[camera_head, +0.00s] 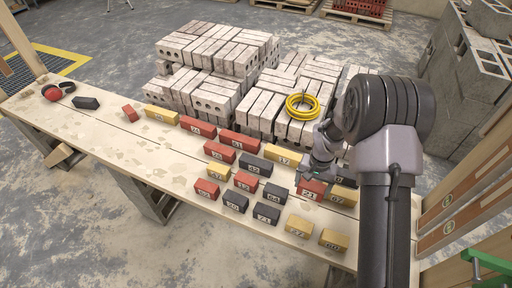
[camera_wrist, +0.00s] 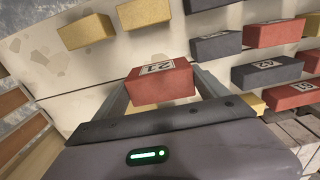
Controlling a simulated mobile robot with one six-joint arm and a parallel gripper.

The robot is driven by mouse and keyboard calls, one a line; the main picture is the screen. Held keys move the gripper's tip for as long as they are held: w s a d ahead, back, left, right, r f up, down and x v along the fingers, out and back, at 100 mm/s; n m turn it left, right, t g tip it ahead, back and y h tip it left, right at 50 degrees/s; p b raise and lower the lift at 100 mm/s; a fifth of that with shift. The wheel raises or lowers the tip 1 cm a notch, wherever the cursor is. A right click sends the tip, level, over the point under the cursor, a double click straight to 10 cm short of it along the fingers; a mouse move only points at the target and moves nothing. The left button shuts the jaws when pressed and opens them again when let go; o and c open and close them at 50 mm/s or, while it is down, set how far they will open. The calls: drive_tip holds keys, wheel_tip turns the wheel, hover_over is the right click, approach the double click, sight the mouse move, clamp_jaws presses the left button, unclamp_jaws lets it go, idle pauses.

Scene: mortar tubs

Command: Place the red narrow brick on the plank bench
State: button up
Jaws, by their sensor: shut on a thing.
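A red brick labelled 21 (camera_head: 311,189) is between the fingers of my gripper (camera_head: 318,178) over the right part of the plank bench (camera_head: 120,150). In the wrist view the same red brick (camera_wrist: 160,84) sits between the two fingers of my gripper (camera_wrist: 161,92), which are shut on it, its label facing up. I cannot tell whether its underside touches the bench. Other red bricks, such as one labelled 51 (camera_head: 232,140) and a small one (camera_head: 130,114) further left, lie on the bench.
Yellow bricks (camera_head: 299,226) and dark bricks (camera_head: 235,202) lie close around the held brick. The bench's left half is mostly bare, with red ear defenders (camera_head: 53,93) at its far end. Pale block stacks (camera_head: 215,60) with a yellow hose (camera_head: 303,106) stand behind.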

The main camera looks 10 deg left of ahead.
drive_tip(key=f+b, duration=0.1)
drive_tip(key=f, duration=0.2)
drive_tip(key=f+b, duration=0.1)
drive_tip(key=f, duration=0.2)
drive_tip(key=f+b, duration=0.2)
drive_tip(key=f, duration=0.1)
drive_tip(key=shift+s+d+f, duration=0.1)
drive_tip(key=shift+s+f, duration=0.2)
drive_tip(key=shift+s, duration=0.1)
drive_tip(key=shift+f, duration=0.1)
